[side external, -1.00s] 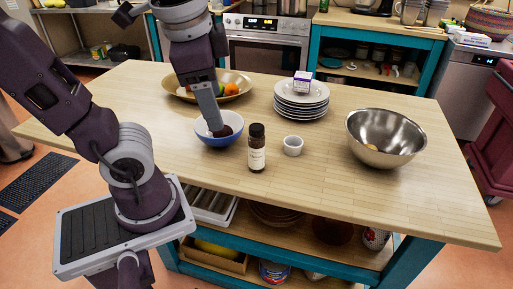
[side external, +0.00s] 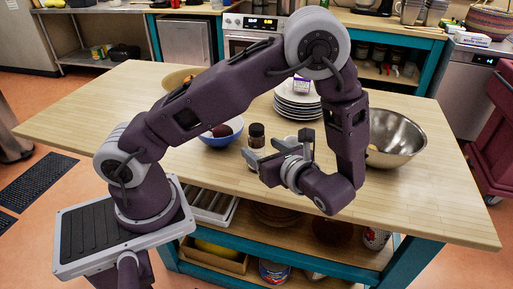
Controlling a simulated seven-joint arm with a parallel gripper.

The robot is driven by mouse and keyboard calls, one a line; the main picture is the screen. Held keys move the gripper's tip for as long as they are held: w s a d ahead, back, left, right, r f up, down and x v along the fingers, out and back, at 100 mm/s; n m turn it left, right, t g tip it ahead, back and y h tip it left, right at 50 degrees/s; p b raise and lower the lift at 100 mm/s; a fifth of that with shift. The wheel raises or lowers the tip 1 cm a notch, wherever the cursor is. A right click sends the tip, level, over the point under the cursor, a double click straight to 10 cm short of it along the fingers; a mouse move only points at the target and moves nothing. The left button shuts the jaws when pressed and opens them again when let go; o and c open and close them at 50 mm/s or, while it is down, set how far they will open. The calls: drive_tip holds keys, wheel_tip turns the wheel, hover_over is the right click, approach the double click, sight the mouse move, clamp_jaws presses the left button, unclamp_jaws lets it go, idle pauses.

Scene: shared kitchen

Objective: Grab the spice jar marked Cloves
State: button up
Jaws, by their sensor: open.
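The spice jar (side external: 257,137), a small brown bottle with a black cap and a pale label, stands upright on the wooden island top. Its lower part is partly hidden behind my gripper, and its label is too small to read. My gripper (side external: 277,148) is open, low over the table on the near right side of the jar, with its fingers pointing towards the back left.
A blue bowl (side external: 209,139) holding something dark stands just left of the jar. A small white cup (side external: 291,141) is mostly hidden behind my gripper. A stack of white plates (side external: 293,106) stands behind, with a metal bowl (side external: 409,140) at right. The left tabletop is clear.

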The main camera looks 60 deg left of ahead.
drive_tip(key=x, duration=0.7)
drive_tip(key=shift+w+a+f, duration=0.15)
drive_tip(key=shift+f, duration=0.05)
clamp_jaws()
